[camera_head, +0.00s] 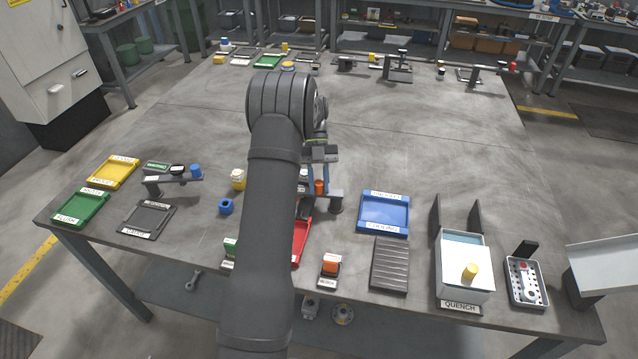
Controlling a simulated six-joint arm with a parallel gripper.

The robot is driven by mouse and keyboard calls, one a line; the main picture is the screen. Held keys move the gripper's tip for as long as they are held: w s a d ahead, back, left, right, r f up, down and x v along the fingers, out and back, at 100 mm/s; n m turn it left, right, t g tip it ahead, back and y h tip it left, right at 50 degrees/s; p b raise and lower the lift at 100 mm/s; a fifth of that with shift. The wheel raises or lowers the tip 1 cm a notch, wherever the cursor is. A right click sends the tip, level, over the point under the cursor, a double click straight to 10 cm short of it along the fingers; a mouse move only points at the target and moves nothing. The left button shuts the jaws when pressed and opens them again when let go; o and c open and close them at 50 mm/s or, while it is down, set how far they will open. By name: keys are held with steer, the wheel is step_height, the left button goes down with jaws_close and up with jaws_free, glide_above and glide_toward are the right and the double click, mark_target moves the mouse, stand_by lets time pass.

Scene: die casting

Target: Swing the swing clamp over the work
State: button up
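A dark fixture (178,180) with a horizontal bar and a blue knob (196,170) at its right end stands on the left of the table; it looks like a swing clamp, but I cannot be sure. Another fixture (336,200), with a grey post and orange and blue parts by it, stands just right of my arm and is partly hidden. My arm reaches across the middle of the table. My gripper (319,162) is mostly hidden behind my wrist and forearm, near this second fixture. Its fingers are not clear, nor whether it touches anything.
Yellow (113,171) and green (81,208) trays lie left. A blue tray (384,213), a ridged dark plate (390,264) and a white quench tank (465,283) stand right. A red tray (301,243) is partly behind my arm. The table's middle right is clear.

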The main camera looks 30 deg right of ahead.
mark_target(323, 185)
steer(key=o, duration=0.4)
steer(key=shift+o, duration=0.2)
steer(key=shift+r, duration=0.1)
steer(key=shift+r, duration=0.3)
steer(key=r, duration=0.2)
steer(key=s+r, duration=0.1)
steer(key=r, duration=0.1)
steer(key=shift+s+d+r, duration=0.1)
steer(key=shift+d, duration=0.1)
steer(key=s+d+r, duration=0.3)
steer(key=s+r, duration=0.3)
steer(key=s, duration=0.4)
steer(key=shift+d, duration=0.1)
